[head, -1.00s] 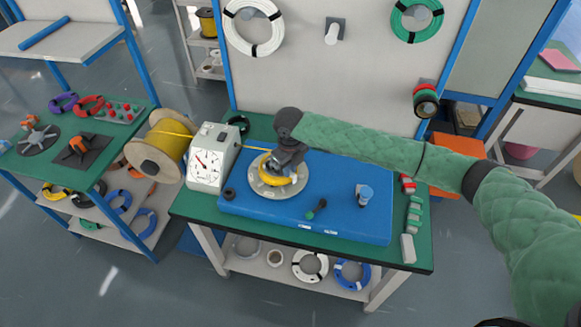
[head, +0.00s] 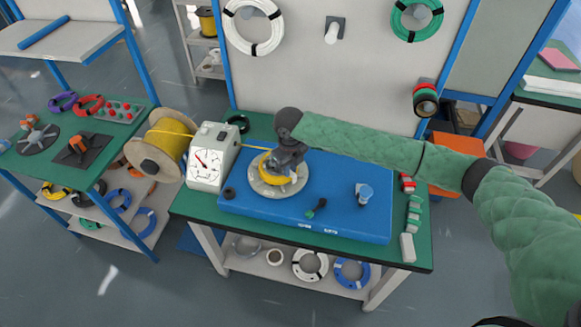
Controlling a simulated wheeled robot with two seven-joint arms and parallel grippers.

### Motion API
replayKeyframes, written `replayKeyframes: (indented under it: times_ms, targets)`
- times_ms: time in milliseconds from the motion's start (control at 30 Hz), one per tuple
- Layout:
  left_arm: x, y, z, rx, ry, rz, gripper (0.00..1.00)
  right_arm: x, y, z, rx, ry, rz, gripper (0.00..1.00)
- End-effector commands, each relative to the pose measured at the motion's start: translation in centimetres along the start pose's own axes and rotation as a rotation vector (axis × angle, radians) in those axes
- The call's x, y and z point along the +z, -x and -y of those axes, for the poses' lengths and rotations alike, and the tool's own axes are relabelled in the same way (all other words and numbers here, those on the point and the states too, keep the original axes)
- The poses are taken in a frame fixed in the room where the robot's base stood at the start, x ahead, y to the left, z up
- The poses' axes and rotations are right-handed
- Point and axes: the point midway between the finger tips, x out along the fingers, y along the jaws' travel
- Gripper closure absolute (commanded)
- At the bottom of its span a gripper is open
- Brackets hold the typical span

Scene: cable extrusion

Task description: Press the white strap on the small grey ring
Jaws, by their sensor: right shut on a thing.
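My right gripper (head: 282,168) points down at the pale grey round plate (head: 262,190) on the blue mat. Its arm comes in from the right. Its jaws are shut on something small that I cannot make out. A yellow cable coil (head: 270,179) lies on the plate, around and under the fingers, and the gripper hides part of it. I cannot make out a white strap or a small grey ring for certain; the hand covers the middle of the plate. My left gripper is not in view.
A white dial box (head: 208,163) and a yellow cable spool (head: 167,141) stand left of the plate.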

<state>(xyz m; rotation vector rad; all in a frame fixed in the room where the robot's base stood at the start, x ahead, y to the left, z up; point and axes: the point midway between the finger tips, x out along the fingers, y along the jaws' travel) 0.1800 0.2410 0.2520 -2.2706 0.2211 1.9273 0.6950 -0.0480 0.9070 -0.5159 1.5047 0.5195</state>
Motion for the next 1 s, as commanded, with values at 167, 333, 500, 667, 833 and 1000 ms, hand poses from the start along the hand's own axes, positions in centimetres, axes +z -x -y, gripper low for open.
replayKeyframes:
  times_ms: [167, 333, 500, 667, 833, 1000]
  targets:
    - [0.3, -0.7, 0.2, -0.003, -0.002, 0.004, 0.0, -0.2, -0.9, 0.0, 0.0, -0.001, -0.004, 1.0]
    - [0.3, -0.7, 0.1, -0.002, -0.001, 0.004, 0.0, -0.2, -0.9, 0.0, 0.0, 0.0, -0.004, 1.0]
    - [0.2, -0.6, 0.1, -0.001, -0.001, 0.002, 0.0, -0.1, -0.9, 0.0, 0.0, 0.0, -0.004, 0.67]
    - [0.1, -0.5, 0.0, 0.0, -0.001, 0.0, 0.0, -0.1, -0.9, 0.0, 0.0, -0.001, -0.004, 0.59]
    - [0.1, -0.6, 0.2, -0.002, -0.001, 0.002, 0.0, -0.1, -0.8, 0.0, 0.0, -0.001, -0.004, 0.59]
    - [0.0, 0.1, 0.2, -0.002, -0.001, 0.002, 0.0, -0.1, 0.2, 0.0, 0.0, -0.001, -0.003, 0.59]
